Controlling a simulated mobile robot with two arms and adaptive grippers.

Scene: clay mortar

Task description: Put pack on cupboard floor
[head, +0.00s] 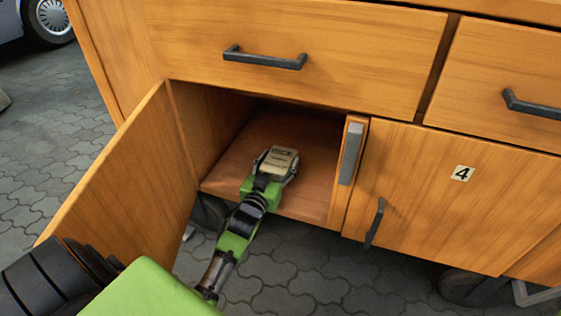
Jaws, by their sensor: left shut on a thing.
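A small beige pack (281,157) with dark lettering on top is held in my left gripper (278,167) inside the open cupboard. The gripper's grey fingers are shut on its sides. The cupboard floor (315,185) is a bare brown board around and behind the pack. I cannot tell whether the pack touches the floor or is just above it. My green left arm reaches in from the lower left over the floor's front edge. My right gripper is not in view.
The open cupboard door (125,175) stands out on the left, close to my arm. A closed drawer (290,50) sits above the opening. A closed door (445,195) marked 4 is on the right, with a grey strip beside the opening. Paving lies below.

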